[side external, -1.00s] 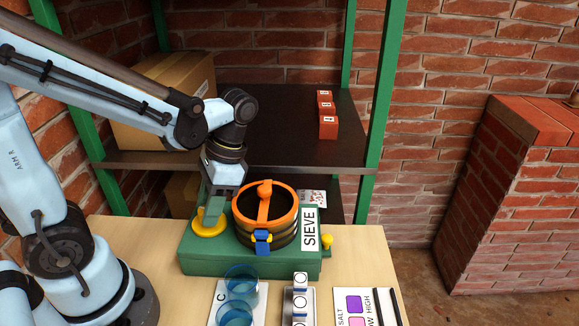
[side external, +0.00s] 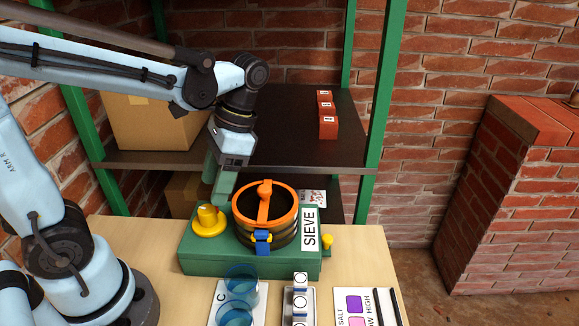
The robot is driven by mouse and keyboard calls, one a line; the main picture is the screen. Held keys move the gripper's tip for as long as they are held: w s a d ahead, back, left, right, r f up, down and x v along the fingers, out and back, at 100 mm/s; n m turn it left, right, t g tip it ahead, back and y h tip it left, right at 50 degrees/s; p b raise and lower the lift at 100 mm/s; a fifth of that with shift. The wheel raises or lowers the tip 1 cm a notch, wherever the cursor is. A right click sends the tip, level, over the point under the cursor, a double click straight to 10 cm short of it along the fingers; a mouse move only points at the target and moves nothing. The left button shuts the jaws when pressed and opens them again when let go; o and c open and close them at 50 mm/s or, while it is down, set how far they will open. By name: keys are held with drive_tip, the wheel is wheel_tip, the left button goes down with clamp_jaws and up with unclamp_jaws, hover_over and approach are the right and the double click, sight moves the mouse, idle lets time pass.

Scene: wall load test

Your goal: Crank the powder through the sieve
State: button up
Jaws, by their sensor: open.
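The sieve is a green box (side external: 205,257) on the table with a "SIEVE" label on its right side. A dark round drum (side external: 245,230) with an orange rim and an orange crossbar sits on it; a blue latch shows at its front. A yellow crank knob (side external: 208,219) stands on a yellow disc at the box's left. My gripper (side external: 217,194) is open and empty, pointing down just above and right of the knob, apart from it. Any powder inside the drum cannot be made out.
Blue transparent cups (side external: 239,287) stand on a card marked C at the front. A rack with small white-topped pieces (side external: 300,298) and a card with purple and pink patches (side external: 354,305) lie to their right. A shelf with red blocks (side external: 327,116) and a cardboard box (side external: 150,122) is behind.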

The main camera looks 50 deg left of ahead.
sight(208, 208)
drive_tip(key=v, duration=0.6)
drive_tip(key=shift+r, duration=0.2)
drive_tip(key=shift+w, duration=0.1)
drive_tip(key=x, duration=1.2)
idle(0.4)
